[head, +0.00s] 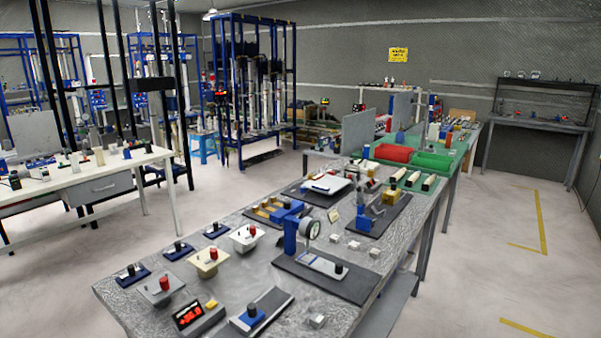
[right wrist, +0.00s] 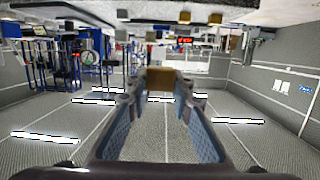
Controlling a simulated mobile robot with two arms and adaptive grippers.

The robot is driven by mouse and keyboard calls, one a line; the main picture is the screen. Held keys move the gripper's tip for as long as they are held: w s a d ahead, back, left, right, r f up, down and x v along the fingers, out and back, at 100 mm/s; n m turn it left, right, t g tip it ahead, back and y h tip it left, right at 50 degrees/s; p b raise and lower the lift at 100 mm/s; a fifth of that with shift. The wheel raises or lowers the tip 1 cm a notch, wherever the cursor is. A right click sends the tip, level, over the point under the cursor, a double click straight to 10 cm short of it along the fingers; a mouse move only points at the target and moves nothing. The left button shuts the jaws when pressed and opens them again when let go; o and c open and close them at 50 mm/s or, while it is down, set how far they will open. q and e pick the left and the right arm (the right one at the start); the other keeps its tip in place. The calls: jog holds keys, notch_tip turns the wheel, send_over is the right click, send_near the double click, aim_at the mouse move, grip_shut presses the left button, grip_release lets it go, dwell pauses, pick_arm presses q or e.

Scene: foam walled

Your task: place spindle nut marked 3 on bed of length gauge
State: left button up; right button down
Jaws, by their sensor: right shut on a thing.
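My right gripper (right wrist: 162,90) shows in the right wrist view, whose picture is upside down. It is shut on a brass-coloured block (right wrist: 160,78) between its fingertips, which may be the spindle nut; no mark 3 is readable. Neither gripper shows in the head view. On the near table, a round dial on a blue stand (head: 291,235) rises over a dark plate with a pale bed (head: 324,266). A dark rail (head: 268,306) with a blue block stands nearer the front. I cannot tell for certain which is the length gauge. Several small silvery blocks (head: 353,244) lie near the dial.
Knobbed units (head: 207,260) line the left side. A white table (head: 110,178) stands left; floor on the right is free.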

jog(key=s+d+r, duration=0.1)
jog(key=s+d, duration=0.2)
jog(key=s, duration=0.2)
jog(key=w+a+r+m+t, duration=0.1)
jog(key=w+a+r, duration=0.2)
jog(key=w+a, duration=0.6)
jog(key=w+a+r+h, duration=0.1)
jog(key=w+a+r, duration=0.3)
jog(key=w+a, duration=0.6)
jog(key=shift+w+a+m+t, duration=0.3)
jog(key=shift+w+m+t, duration=0.1)
jog(key=shift+w, duration=0.5)
jog(key=shift+r, duration=0.1)
jog(key=shift+h, duration=0.3)
notch_tip(320, 180, down, 15)
jog(key=shift+f, duration=2.35)
jog(key=shift+f, duration=0.1)
